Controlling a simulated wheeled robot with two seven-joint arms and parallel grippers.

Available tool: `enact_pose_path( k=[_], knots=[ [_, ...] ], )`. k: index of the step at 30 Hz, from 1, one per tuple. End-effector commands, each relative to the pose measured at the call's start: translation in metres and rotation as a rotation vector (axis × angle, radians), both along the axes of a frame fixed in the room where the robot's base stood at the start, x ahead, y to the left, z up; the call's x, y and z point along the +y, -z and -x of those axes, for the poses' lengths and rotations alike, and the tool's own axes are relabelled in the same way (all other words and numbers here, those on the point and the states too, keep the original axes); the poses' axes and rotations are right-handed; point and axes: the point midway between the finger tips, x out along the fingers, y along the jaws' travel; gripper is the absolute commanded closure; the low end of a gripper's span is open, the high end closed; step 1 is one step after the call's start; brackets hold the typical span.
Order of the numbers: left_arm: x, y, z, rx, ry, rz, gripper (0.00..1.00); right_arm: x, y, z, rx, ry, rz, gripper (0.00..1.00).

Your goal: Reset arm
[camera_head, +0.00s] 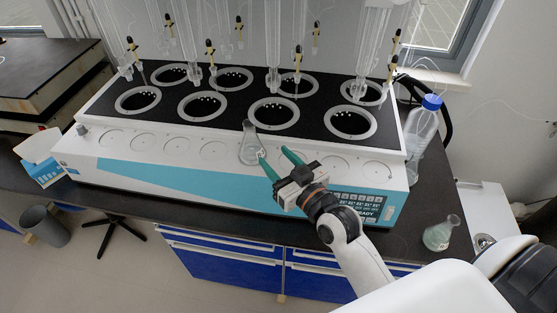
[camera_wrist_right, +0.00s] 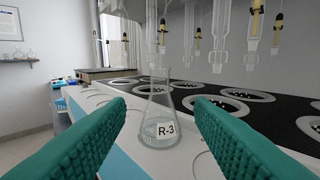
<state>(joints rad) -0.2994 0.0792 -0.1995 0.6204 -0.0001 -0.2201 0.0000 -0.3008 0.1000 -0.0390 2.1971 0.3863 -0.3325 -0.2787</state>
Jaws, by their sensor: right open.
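My right gripper (camera_head: 274,157) is open, with its green fingers pointing at a clear conical flask (camera_head: 251,146) on the front ledge of the distiller (camera_head: 130,165). In the right wrist view the flask (camera_wrist_right: 158,115) stands upright, labelled R-3, beyond and between the open fingers (camera_wrist_right: 160,135). The flask holds a little clear liquid. I cannot tell from the head view whether a finger touches it. My left gripper is not in view.
The distiller's black top has several ringed wells with glassware hanging above. A blue-capped bottle (camera_head: 423,125) stands at its right end. Another flask (camera_head: 441,234) with pale green liquid stands on the dark bench at right. A small blue-and-white box (camera_head: 45,170) is at left.

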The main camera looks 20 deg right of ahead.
Motion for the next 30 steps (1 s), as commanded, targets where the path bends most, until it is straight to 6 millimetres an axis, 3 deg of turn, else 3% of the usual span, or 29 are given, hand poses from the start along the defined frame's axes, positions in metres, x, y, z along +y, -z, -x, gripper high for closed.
enact_pose_path(
  k=[8,11,14,18,21,30],
  knots=[
    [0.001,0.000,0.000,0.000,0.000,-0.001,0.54,0.001,0.002,0.001,0.009,-0.003,0.003,0.52],
    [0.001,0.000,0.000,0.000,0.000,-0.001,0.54,0.006,0.014,0.008,0.079,-0.021,0.020,0.52],
    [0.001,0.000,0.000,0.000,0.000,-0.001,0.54,0.014,0.044,0.028,0.252,-0.055,0.061,0.52],
    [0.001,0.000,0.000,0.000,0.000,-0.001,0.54,0.017,0.091,0.076,0.563,-0.074,0.130,0.52],
    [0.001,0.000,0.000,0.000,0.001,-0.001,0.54,0.014,0.113,0.108,0.737,-0.065,0.165,0.52],
    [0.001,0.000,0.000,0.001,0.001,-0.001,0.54,-0.004,0.143,0.189,1.116,0.004,0.236,0.52]
  ],
)
